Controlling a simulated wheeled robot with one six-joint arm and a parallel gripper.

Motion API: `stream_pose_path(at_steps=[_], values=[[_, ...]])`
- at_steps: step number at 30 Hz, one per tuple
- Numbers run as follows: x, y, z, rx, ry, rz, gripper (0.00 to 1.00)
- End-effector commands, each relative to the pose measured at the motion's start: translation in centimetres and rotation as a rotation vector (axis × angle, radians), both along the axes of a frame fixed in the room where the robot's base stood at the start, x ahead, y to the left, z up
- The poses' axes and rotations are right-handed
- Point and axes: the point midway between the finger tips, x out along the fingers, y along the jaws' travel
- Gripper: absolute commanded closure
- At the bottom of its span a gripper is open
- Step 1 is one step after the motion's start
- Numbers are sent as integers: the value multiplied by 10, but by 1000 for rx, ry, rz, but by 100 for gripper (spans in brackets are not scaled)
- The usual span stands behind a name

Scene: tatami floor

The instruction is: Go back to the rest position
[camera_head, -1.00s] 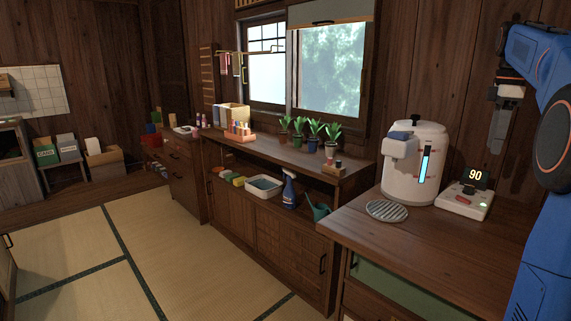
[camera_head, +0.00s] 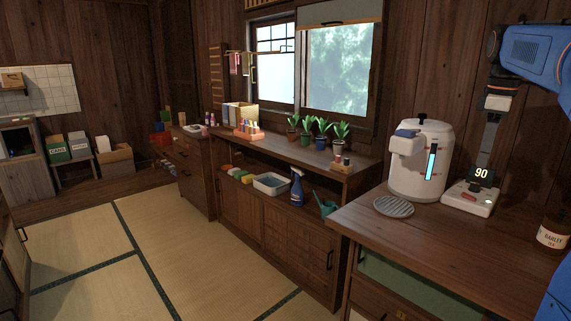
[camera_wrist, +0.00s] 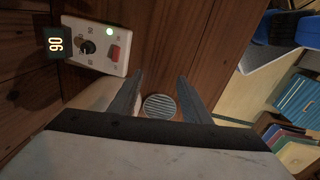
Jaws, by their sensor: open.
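My gripper (camera_head: 487,150) hangs from my blue arm at the right of the head view, in front of the wall and above the side counter. In the wrist view my gripper (camera_wrist: 160,76) shows two grey fingers spread apart with nothing between them. It points toward the counter, with the round slatted drip plate (camera_wrist: 160,107) seen past the fingers. The control panel reading 90 (camera_head: 471,197) stands behind or below the fingers in the head view; the exact gap cannot be told.
A white water dispenser (camera_head: 419,165) stands left of the panel, with a drip plate (camera_head: 394,207) before it. The tatami floor (camera_head: 90,240) is clear.

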Motion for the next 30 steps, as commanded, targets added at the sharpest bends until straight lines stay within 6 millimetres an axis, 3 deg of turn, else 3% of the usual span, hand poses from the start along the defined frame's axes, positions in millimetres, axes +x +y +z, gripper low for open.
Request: stream_pose_path(at_steps=[6, 14, 23, 30], values=[[-38, 58, -24, -3, -61, -129, 56], [-91, 119, -69, 18, -141, -301, 56], [-159, 174, -137, 75, -231, -496, 56], [-215, 206, -202, 144, -292, -648, 56]])
